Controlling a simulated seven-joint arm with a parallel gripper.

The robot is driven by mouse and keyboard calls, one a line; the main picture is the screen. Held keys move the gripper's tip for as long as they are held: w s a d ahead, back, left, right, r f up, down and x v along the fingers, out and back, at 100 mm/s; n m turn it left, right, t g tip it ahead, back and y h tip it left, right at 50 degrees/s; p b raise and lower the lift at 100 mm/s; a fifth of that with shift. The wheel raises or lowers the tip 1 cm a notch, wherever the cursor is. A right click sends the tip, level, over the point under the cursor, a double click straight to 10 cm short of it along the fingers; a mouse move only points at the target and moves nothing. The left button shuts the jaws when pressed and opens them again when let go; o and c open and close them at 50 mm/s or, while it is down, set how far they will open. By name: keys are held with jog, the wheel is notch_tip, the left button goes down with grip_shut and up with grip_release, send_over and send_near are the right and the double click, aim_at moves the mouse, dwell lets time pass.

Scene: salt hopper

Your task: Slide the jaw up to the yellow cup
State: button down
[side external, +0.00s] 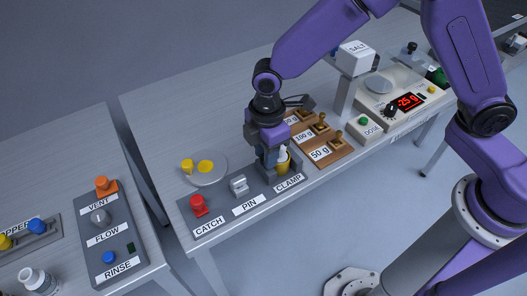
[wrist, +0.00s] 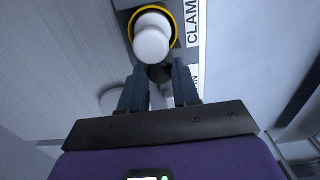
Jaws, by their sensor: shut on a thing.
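The yellow cup (side external: 283,166) stands at the CLAMP station of the grey panel, with a white round-topped thing in it. In the wrist view the cup's yellow rim (wrist: 177,30) rings the white top (wrist: 152,40), just beyond my fingertips. My gripper (side external: 267,163) points down left of the cup. In the wrist view its fingers (wrist: 159,84) are shut on a dark part, which I take to be the clamp's jaw (wrist: 160,73). The fingers mostly hide it, and I cannot tell whether it touches the cup.
On the same panel are a red CATCH knob (side external: 199,204) and a grey PIN handle (side external: 239,185). A wooden board (side external: 323,140) with brass weights lies to the right. A round plate (side external: 208,179) with yellow pieces is behind left. The scale (side external: 386,99) reads -25 g.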

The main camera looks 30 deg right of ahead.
jog(key=shift+d, duration=0.25)
jog(key=c, duration=0.8)
grip_release()
jog(key=shift+r, duration=0.1)
jog(key=shift+a+r, duration=0.1)
jog(key=shift+r, duration=0.2)
notch_tip(320, 180, up, 17)
jog(key=shift+f, duration=0.15)
jog(key=s+d+f+m, duration=0.2)
jog(key=s+d, duration=0.8)
jog(key=d, duration=0.1)
jog(key=s+d+f+m, duration=0.3)
jog(key=s+d, duration=0.8)
jog(key=shift+d+f, duration=0.15)
jog(key=shift+d, duration=0.25)
